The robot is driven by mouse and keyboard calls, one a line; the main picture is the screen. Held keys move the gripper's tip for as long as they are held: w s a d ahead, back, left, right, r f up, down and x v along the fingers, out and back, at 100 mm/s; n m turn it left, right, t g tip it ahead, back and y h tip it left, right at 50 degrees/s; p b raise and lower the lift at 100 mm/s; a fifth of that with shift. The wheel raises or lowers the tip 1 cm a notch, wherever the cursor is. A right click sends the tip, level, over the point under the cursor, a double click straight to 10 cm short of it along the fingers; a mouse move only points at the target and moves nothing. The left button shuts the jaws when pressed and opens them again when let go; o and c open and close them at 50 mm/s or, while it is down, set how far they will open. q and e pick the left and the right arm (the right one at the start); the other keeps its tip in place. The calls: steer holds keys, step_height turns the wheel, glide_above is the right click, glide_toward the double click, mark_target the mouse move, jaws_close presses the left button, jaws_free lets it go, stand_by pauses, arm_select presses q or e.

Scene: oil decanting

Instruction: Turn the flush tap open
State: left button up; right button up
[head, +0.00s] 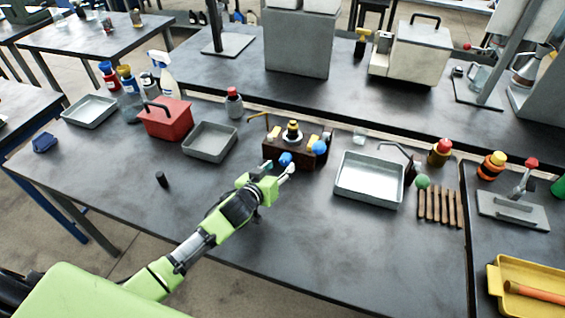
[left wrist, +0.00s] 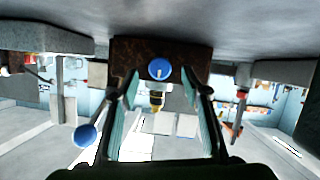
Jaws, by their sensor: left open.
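A dark brown block (head: 273,152) with taps stands near the middle of the bench in the head view. A blue knob (head: 285,159) is on its front, and a second blue knob (head: 319,147) is at its right end. I cannot tell from a label which is the flush tap. My left gripper (head: 283,175) is just in front of the block, open. In the left wrist view the block (left wrist: 125,50) shows at the top, and one blue knob (left wrist: 159,69) appears between my open fingers, apart from both. The other blue knob (left wrist: 86,136) is outside the left finger. My right gripper is not in view.
A grey tray (head: 188,150) and a red box (head: 165,121) stand left of the block. A metal tray (head: 340,188) stands close on its right, with wooden strips (head: 440,207) beyond. The bench front is mostly clear, except for a small black cylinder (head: 162,179).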

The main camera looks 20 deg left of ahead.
mark_target(284, 163)
arm_select(q)
steer(key=shift+x, duration=1.05)
steer(key=shift+w+d+f, duration=0.1)
steer(key=shift+w+f, duration=0.1)
steer(key=shift+w, duration=0.4)
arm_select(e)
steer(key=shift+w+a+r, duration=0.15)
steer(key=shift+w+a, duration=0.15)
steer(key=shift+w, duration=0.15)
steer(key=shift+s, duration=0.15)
arm_select(q)
steer(key=c, duration=1.1)
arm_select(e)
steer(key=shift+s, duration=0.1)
